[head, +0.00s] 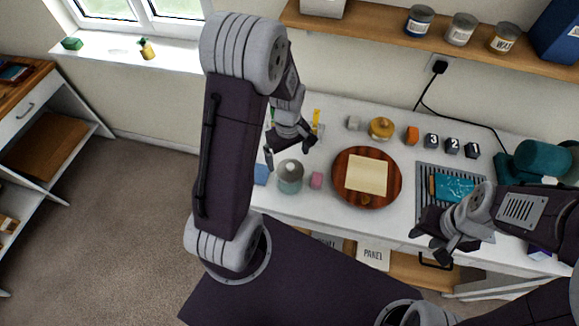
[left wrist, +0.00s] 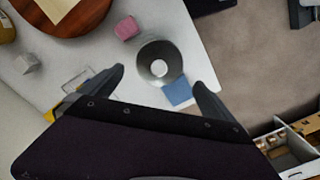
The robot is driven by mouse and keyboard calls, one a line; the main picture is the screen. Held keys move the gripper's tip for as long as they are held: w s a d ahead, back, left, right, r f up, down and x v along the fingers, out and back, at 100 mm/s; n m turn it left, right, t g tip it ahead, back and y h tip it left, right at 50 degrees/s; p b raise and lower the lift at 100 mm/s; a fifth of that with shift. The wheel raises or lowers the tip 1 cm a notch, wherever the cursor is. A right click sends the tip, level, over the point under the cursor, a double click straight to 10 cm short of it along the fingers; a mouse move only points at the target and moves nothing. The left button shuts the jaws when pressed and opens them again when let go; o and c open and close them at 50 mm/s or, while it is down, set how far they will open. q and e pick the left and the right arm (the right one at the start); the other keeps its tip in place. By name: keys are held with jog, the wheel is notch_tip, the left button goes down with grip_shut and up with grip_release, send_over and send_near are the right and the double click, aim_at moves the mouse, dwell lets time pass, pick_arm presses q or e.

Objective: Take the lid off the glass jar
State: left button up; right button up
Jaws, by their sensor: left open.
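The glass jar (head: 290,183) stands on the white table, pale green, with a round grey lid (head: 291,167) on top that has a whitish middle. In the left wrist view the lid (left wrist: 146,73) is seen from above, with a pale round spot at its centre. My left gripper (head: 289,151) is open above the jar. In the left wrist view its fingertips (left wrist: 159,78) lie on either side of the lid in the picture, with nothing held. My right gripper (head: 430,246) is at the table's front right, apart from the jar, and looks open and empty.
A pink block (head: 316,180) and a blue block (head: 261,174) stand close beside the jar. A round wooden board (head: 341,186) with a beige square (head: 366,175) is to its right. Farther right are a grey rack (head: 425,185) and numbered blocks (head: 452,145). A shelf (head: 385,33) hangs behind.

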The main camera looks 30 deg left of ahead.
aim_at(290, 165)
pick_arm(q)
jog(key=shift+s+d+f, duration=0.15)
jog(key=shift+d+f, duration=0.05)
jog(key=shift+f, duration=0.1)
jog(key=f, duration=0.1)
jog(key=f+p, duration=0.1)
jog(key=f, duration=0.2)
jog(key=shift+d, duration=0.3)
jog(key=shift+a+f, duration=0.2)
jog(key=shift+f, duration=0.05)
jog(key=shift+d+r, duration=0.1)
jog(key=shift+d, duration=0.05)
jog(key=c, duration=1.3)
jog(key=shift+c, duration=0.2)
